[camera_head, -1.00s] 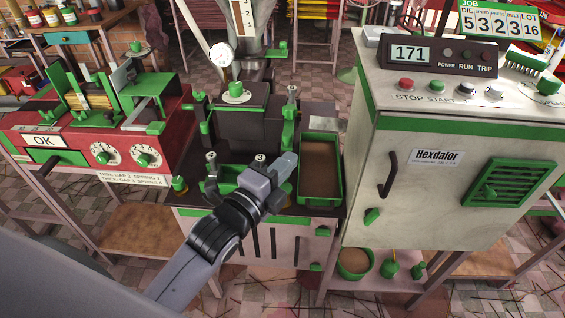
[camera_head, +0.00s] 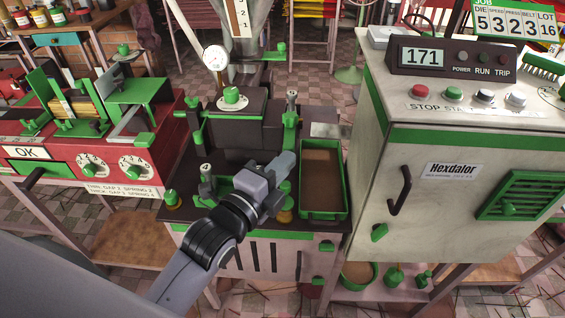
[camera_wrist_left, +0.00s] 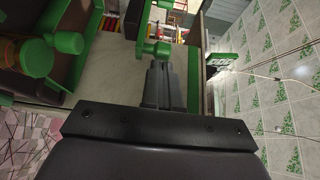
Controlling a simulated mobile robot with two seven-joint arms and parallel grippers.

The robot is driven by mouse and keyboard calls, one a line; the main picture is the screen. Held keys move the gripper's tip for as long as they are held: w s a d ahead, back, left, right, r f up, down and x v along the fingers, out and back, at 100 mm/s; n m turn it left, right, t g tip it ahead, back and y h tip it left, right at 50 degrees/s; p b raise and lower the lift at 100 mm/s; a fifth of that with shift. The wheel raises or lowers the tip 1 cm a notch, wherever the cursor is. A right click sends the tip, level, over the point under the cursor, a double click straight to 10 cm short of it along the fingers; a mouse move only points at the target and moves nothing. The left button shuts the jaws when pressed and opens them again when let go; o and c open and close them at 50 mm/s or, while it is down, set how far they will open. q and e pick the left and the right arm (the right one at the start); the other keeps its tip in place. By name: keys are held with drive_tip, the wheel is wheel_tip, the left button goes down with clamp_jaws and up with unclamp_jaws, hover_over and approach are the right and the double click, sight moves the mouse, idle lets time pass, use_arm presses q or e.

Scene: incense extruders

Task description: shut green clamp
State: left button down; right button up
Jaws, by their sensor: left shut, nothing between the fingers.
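A dark extruder (camera_head: 240,132) stands on the middle bench. A green clamp (camera_head: 290,118) with a grey-topped upright is on its right side, and another green clamp part (camera_head: 194,119) is on its left. My left gripper (camera_head: 287,160) is shut and empty, just in front of the right-hand clamp. In the left wrist view my closed fingers (camera_wrist_left: 164,68) point at a green bar with a round knob (camera_wrist_left: 154,49), which seems to be this clamp. I cannot tell whether they touch. My wrist hides part of the bench front. My right gripper is not in view.
A green-rimmed tray (camera_head: 323,212) lies right of the gripper. A white cabinet (camera_head: 430,150) with a 171 display stands further right. A red machine (camera_head: 90,140) with dials is at left. A dial gauge (camera_head: 215,58) rises behind the extruder.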

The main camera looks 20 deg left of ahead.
sight(284, 146)
use_arm(q)
drive_tip(key=shift+w, duration=0.1)
drive_tip(key=w, duration=0.2)
drive_tip(key=w+a, duration=0.1)
drive_tip(key=shift+w+p, duration=0.35)
drive_tip(key=shift+p, duration=0.05)
drive_tip(key=shift+a+r, duration=0.2)
drive_tip(key=shift+r, duration=0.05)
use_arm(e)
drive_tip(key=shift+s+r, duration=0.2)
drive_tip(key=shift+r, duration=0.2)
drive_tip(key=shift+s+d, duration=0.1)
